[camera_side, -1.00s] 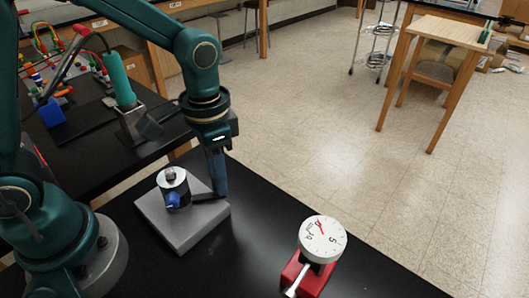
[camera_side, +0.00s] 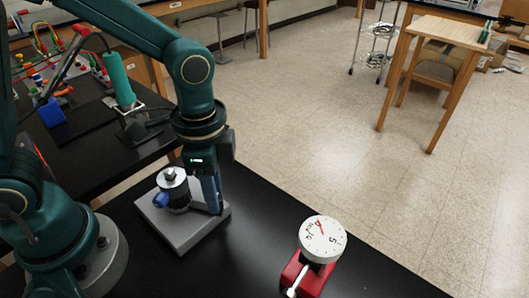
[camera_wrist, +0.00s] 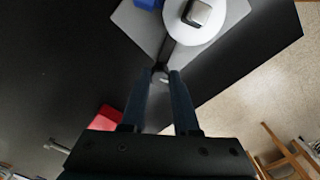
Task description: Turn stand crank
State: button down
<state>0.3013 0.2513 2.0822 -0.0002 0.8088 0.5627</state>
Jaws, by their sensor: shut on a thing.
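The stand has a flat grey base plate (camera_side: 187,238) on the black table. An upright metal cylinder (camera_side: 175,188) with a blue part (camera_side: 160,200) on its side stands on the plate. The wrist view shows its pale round top (camera_wrist: 210,28) with a square nut (camera_wrist: 197,13), and the blue part (camera_wrist: 148,4) at the top edge. A dark crank arm (camera_wrist: 166,49) reaches out from the top to my fingertips. My gripper (camera_side: 214,207) points down just right of the cylinder. In the wrist view my gripper (camera_wrist: 161,75) is shut on the crank's outer end. The fingers hide most of the handle.
A red base with a white round dial (camera_side: 322,239) and a metal lever (camera_side: 291,291) stands right of the stand, near the table's front. The table between them is clear. A soldering iron-like green tool (camera_side: 119,82) stands on the bench at the left.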

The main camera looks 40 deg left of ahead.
jog(key=shift+s+d+m, duration=0.2)
jog(key=shift+s+m, duration=0.4)
jog(key=shift+m, duration=0.35)
jog(key=shift+s+d+m, duration=0.2)
jog(key=shift+s+m, duration=0.35)
jog(key=shift+m, duration=0.4)
jog(key=shift+s+a+m, duration=0.1)
jog(key=shift+s+m, duration=1.15)
jog(key=shift+m, duration=0.65)
jog(key=shift+s+a+m, duration=0.25)
jog(key=shift+s+m, duration=0.35)
jog(key=shift+m, duration=0.35)
jog(key=shift+s+a+m, duration=0.25)
jog(key=shift+s+m, duration=0.35)
jog(key=shift+m, duration=0.35)
jog(key=shift+s+a+m, duration=0.45)
jog(key=shift+s+m, duration=0.05)
jog(key=shift+m, duration=0.5)
jog(key=shift+s+a+m, duration=0.4)
jog(key=shift+s+m, duration=0.05)
jog(key=shift+m, duration=0.55)
jog(key=c, duration=0.7)
grip_release()
jog(key=shift+a, duration=0.1)
jog(key=shift+o, duration=0.2)
jog(key=shift+r, duration=2.6)
